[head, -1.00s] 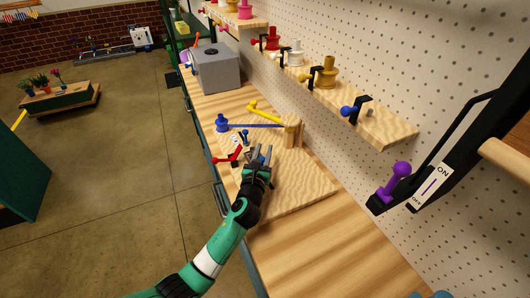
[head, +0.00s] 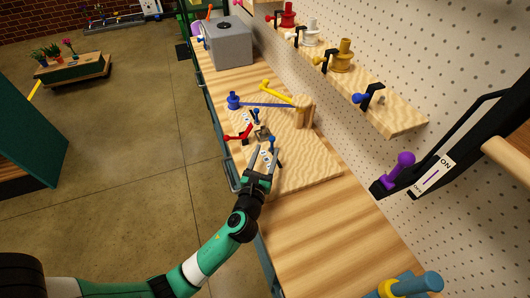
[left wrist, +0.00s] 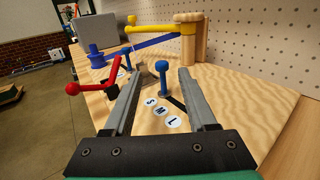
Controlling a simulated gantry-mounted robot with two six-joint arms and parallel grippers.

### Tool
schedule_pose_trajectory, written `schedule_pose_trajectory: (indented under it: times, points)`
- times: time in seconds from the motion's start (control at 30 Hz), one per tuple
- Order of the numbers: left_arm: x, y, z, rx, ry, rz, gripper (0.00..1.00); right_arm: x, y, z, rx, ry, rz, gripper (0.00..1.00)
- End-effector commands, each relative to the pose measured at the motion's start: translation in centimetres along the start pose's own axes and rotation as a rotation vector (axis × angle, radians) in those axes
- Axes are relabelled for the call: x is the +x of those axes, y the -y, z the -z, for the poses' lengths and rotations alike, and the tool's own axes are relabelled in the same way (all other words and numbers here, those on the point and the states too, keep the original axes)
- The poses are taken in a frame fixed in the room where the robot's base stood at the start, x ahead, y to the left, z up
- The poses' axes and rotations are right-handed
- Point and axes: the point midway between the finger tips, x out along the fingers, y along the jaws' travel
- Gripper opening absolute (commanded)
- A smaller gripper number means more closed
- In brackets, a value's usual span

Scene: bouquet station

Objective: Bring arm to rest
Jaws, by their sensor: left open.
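My left gripper (head: 261,160) is open and empty over the near part of the wooden board (head: 310,172) on the workbench. In the left wrist view its two grey fingers (left wrist: 157,100) stand wide apart. Between and beyond them is a blue-knobbed lever (left wrist: 162,75) near round S, M and L labels (left wrist: 162,112). The fingers appear apart from the lever. A red-knobbed lever (left wrist: 97,87) is to the left, close to the left finger; I cannot tell if they touch. My right gripper is not in view.
A yellow-handled lever (head: 278,93) and a blue arm (head: 268,105) meet a wooden post (head: 300,112) behind. A grey box (head: 227,44) stands at the bench's far end. A shelf with spools (head: 341,55) and a purple-knobbed ON/OFF switch (head: 402,165) are right.

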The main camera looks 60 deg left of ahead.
Motion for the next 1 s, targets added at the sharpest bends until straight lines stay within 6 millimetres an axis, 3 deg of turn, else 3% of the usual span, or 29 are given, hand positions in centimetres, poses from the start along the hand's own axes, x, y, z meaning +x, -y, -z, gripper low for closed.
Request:
schedule_pose_trajectory:
  times: [0.17,0.77,0.87,0.97,1.0]
  points:
    - [-1.2,0.0,0.0,-0.001,0.001,0.000,0.57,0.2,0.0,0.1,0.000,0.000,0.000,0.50]
    - [-1.0,0.6,-0.7,-0.009,0.013,0.009,0.57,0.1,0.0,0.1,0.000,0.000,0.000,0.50]
    - [-0.1,2.3,-4.1,-0.051,0.070,0.027,0.57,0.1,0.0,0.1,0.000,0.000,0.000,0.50]
    - [0.7,4.7,-10.8,-0.168,0.172,0.064,0.57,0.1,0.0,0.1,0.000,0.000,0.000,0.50]
    - [0.7,5.7,-14.2,-0.250,0.214,0.092,0.57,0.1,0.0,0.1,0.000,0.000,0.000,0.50]
